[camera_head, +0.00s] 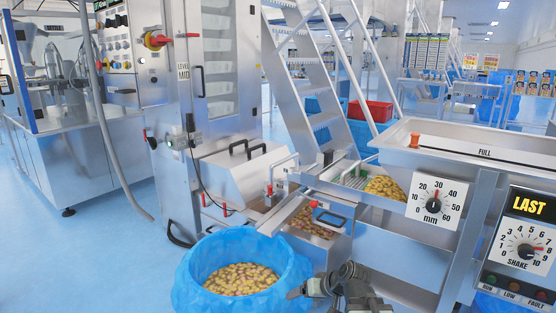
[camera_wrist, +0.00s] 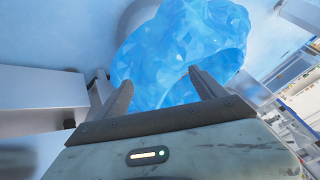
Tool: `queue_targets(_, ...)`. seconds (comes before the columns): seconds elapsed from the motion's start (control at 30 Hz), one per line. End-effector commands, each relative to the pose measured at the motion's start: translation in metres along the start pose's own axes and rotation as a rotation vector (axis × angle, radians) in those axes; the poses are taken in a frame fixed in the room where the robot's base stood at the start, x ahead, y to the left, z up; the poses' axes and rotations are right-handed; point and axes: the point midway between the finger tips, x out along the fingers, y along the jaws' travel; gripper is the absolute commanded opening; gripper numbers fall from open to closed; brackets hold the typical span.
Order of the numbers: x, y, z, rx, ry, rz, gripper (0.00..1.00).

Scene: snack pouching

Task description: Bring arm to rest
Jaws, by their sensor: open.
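My gripper (camera_head: 314,289) shows at the bottom of the head view, just right of a blue-lined tub (camera_head: 187,293) full of small tan snack pieces (camera_head: 241,279). In the wrist view my gripper (camera_wrist: 152,88) has its two fingers spread apart with nothing between them. The blue liner (camera_wrist: 180,45) fills the space beyond the fingertips there. The gripper looks apart from the tub's liner, though the exact gap is hard to judge.
A steel machine with a chute (camera_head: 318,222) of snack pieces stands behind my gripper. A control panel with dials (camera_head: 525,245) is at the right. A steel staircase (camera_head: 310,75) rises behind. Blue floor (camera_head: 90,250) is clear at the left.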

Motion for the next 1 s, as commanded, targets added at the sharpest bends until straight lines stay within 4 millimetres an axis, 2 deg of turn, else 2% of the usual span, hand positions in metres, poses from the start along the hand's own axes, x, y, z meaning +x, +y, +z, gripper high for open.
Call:
queue_targets(0.03,0.004,-0.008,0.02,-0.027,-0.095,0.042,0.8)
queue_targets(0.07,0.004,-0.005,0.033,-0.034,-0.15,0.076,0.8)
queue_targets(0.17,-0.007,0.021,0.07,-0.011,-0.308,0.211,0.8)
queue_targets(0.33,-0.047,0.064,0.123,0.126,-0.535,0.451,0.8)
queue_targets(0.37,-0.054,0.058,0.121,0.17,-0.541,0.454,0.8)
queue_targets(0.4,-0.07,0.05,0.109,0.161,-0.536,0.45,0.8)
queue_targets(0.67,-0.132,0.02,0.066,0.157,-0.533,0.446,0.8)
queue_targets(1.0,-0.254,-0.039,-0.017,0.155,-0.532,0.444,0.8)
